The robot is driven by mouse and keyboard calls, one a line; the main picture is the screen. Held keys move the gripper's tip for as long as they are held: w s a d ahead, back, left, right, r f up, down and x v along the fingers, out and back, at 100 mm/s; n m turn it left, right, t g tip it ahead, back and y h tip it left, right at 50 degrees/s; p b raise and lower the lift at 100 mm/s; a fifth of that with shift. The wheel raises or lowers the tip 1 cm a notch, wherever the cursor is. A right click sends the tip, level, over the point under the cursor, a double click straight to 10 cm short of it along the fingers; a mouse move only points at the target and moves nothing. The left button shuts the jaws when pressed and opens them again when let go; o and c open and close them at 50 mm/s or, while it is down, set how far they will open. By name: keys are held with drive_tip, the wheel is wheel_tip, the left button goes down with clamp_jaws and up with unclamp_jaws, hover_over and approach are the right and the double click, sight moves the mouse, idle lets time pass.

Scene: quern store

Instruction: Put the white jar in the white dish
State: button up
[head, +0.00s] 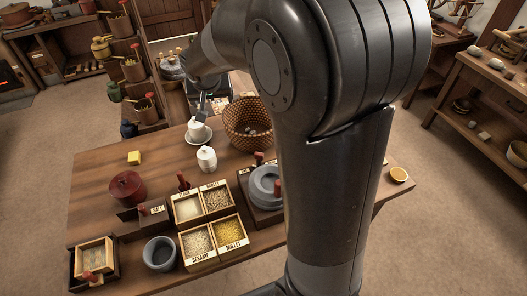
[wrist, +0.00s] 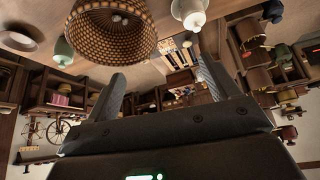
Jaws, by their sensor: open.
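A white lidded jar (head: 206,158) stands upright on the wooden table in the head view. Behind it is another white rounded piece with a wider base (head: 198,134); I cannot tell whether that base is a separate dish. A white lidded vessel (wrist: 190,12) shows inverted at the top of the wrist view. A shallow pale dish (wrist: 20,38) shows at the wrist view's upper left; my arm probably hides it in the head view. My gripper (head: 203,107) is above the table's far part, just above the rear white piece. Its fingers (wrist: 163,75) are apart and empty.
A woven basket (head: 248,122) stands right of the white pieces, with a pale green jar (wrist: 62,51) near it in the wrist view.

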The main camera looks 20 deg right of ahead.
drive_tip(key=s+d+r, duration=0.1)
drive_tip(key=s+r, duration=0.1)
drive_tip(key=s, duration=0.8)
drive_tip(key=s+d+r+n+y, duration=0.1)
drive_tip(key=s+r, duration=0.1)
drive_tip(key=s, duration=0.8)
drive_tip(key=s+d+r+n, duration=0.1)
drive_tip(key=s+r, duration=0.2)
drive_tip(key=s, duration=0.7)
drive_tip(key=shift+d, duration=0.35)
